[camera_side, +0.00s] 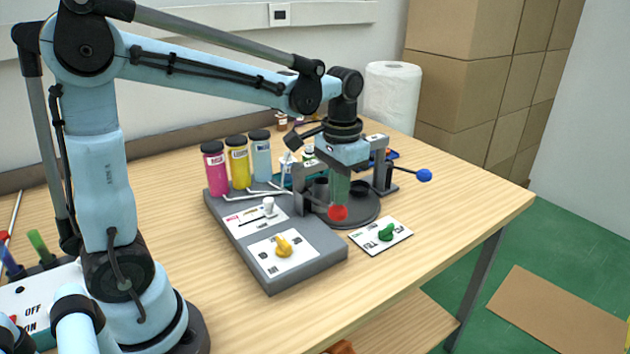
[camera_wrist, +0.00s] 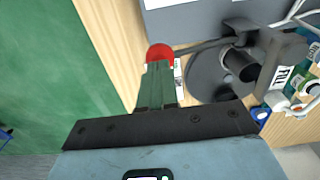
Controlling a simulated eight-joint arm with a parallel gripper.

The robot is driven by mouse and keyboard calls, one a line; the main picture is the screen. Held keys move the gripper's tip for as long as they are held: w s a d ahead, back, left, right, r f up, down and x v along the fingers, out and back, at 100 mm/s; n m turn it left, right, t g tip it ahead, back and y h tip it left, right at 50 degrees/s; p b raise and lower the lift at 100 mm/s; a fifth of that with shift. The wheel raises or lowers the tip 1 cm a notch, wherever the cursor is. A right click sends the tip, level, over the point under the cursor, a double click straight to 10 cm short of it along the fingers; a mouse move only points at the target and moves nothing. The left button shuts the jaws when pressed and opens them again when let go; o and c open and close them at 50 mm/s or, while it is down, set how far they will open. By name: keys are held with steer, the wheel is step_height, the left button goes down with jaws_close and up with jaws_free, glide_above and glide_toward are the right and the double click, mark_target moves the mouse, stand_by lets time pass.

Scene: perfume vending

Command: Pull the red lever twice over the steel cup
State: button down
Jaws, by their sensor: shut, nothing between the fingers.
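The red lever's round knob (camera_side: 338,213) is at the front of the dispenser, just below the tips of my gripper (camera_side: 339,200). In the wrist view the red knob (camera_wrist: 159,53) sits right at the end of the green fingers (camera_wrist: 158,68). The fingers are together with nothing between them; I cannot tell if they touch the knob. Grey cups stand on a dark round plate (camera_side: 350,221); one cup (camera_side: 320,188) shows left of my fingers. A cup (camera_wrist: 240,62) also shows in the wrist view, right of the knob. I cannot tell which is the steel one.
A blue-knobbed lever (camera_side: 424,175) sticks out right. Pink, yellow and blue bottles (camera_side: 238,164) stand behind the panel.

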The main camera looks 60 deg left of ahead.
mark_target(338, 208)
steer(key=shift+r, duration=1.7)
steer(key=shift+f, duration=1.5)
stand_by(1.5)
steer(key=shift+f, duration=3.05)
steer(key=shift+r, duration=4.55)
